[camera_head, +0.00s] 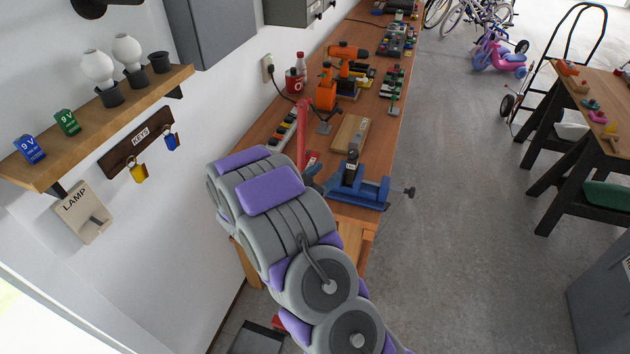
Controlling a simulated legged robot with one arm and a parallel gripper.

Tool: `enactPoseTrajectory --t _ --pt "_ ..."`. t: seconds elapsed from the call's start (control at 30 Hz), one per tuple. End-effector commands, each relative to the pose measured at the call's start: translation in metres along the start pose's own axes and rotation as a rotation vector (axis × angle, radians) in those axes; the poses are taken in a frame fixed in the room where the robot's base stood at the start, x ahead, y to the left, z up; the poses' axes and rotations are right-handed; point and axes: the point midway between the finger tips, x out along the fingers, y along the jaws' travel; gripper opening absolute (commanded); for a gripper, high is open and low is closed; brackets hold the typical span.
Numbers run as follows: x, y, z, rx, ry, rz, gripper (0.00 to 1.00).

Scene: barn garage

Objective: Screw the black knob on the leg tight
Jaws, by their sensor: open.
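A blue vise (372,190) is fixed at the near end of the wooden workbench. A small dark upright piece (351,164) stands at the vise; I cannot make out whether it is the leg with the black knob. A dark round end (409,191) sticks out to the right of the vise on its screw. My grey and purple arm reaches up from the bottom and covers the bench's near left corner. A small dark part of my gripper (313,174) shows just left of the vise, apart from the round end. It is open, with its fingers mostly hidden.
The workbench (381,122) carries a wooden block (350,134), an orange drill (347,52) and a red upright piece (303,122). A wall shelf (80,145) is at the left. Bare floor (465,170) separates the bench from a second table (600,135).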

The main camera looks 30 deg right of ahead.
Motion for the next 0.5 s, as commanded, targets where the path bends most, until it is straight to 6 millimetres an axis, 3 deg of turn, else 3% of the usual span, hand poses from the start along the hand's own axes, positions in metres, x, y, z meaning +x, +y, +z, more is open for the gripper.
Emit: enactPoseTrajectory --t 0.2,0.5 --pt "-0.027 -0.001 0.000 -0.001 0.000 -0.002 0.62" --pt "-0.037 0.000 0.000 -0.001 0.001 0.000 0.62"
